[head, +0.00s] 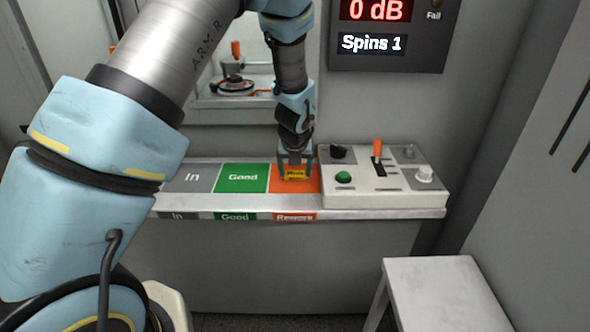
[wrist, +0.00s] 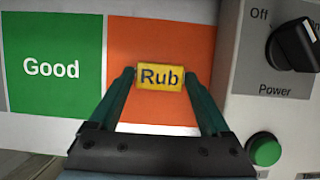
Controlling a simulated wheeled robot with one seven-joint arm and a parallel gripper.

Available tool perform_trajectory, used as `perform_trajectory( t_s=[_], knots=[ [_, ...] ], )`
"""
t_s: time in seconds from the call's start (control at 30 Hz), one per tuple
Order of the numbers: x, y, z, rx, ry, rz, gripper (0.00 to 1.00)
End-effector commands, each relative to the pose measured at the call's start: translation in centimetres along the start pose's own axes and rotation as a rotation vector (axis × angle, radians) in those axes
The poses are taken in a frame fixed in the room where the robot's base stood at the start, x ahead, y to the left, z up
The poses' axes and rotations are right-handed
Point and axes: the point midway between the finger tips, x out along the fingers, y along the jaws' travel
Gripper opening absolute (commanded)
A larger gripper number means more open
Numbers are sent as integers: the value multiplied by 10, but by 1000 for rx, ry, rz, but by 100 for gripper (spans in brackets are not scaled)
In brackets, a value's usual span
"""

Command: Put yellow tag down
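The yellow tag (wrist: 160,77) reads "Rub" and sits between my fingertips, over the orange Rework area (wrist: 150,40) of the bench. It also shows in the head view (head: 295,175), small and partly framed by the fingers. My gripper (head: 295,168) points down at the orange area. In the wrist view my gripper (wrist: 160,78) has one finger against each end of the tag, with no clear gap. I cannot tell whether the tag touches the orange surface.
The green Good area (head: 242,178) and grey In area (head: 190,178) lie left of the orange one. A control box (head: 380,180) with a knob, green button and orange lever stands close on the right. A stool (head: 445,285) stands in front at right.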

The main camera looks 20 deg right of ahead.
Motion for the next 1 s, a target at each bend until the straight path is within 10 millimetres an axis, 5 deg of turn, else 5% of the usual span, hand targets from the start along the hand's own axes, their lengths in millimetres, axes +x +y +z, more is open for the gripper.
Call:
perform_trajectory(
  t_s=[0.13,0.47,1.0],
  knots=[
    [0,0,0,0,0,0,99],
    [-5,0,1,0,-1,-1,100],
    [-98,0,1,0,-3,-2,100]
  ],
)
